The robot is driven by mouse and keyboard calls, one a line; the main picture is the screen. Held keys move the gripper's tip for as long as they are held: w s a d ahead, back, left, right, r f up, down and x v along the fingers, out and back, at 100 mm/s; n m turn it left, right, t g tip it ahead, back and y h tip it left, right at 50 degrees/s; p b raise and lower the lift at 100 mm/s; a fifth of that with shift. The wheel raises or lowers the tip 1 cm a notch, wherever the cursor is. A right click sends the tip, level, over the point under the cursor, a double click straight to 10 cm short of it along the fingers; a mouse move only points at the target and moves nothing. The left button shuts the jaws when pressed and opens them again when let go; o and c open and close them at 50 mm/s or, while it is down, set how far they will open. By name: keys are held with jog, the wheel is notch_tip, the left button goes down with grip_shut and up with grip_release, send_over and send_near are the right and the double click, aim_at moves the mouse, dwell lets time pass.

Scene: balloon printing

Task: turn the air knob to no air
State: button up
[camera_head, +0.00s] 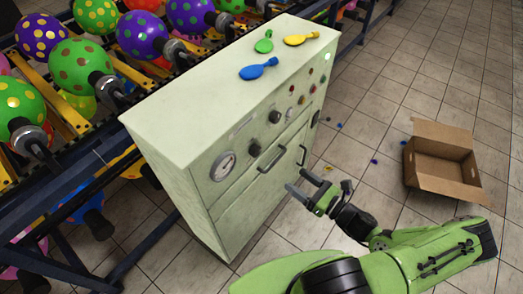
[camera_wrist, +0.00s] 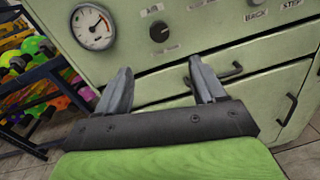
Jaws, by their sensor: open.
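The air knob (camera_wrist: 159,31) is a small round black knob on the pale green cabinet front, with a small label above it. Its pointer direction is too small to tell. In the head view the black knob (camera_head: 254,150) sits right of the gauge. My gripper (camera_head: 298,181) is in front of the cabinet, lower than the knob and to its right in the head view. In the wrist view my gripper (camera_wrist: 160,68) has its fingers apart and empty, with the knob above the gap between them. It appears apart from the knob.
A round white gauge (camera_wrist: 93,27) is left of the knob. A drawer handle (camera_head: 273,158) sticks out below it. The cabinet (camera_head: 190,125) carries blue (camera_head: 258,69), green (camera_head: 264,41) and yellow (camera_head: 301,39) balloons on top. An open cardboard box (camera_head: 440,170) stands on the floor at right.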

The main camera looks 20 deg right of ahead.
aim_at(258, 153)
jog(key=x, duration=1.5)
jog(key=shift+w+a, duration=0.25)
jog(key=shift+a, duration=0.05)
jog(key=shift+c, duration=0.3)
jog(key=c, duration=1)
jog(key=shift+n, duration=0.3)
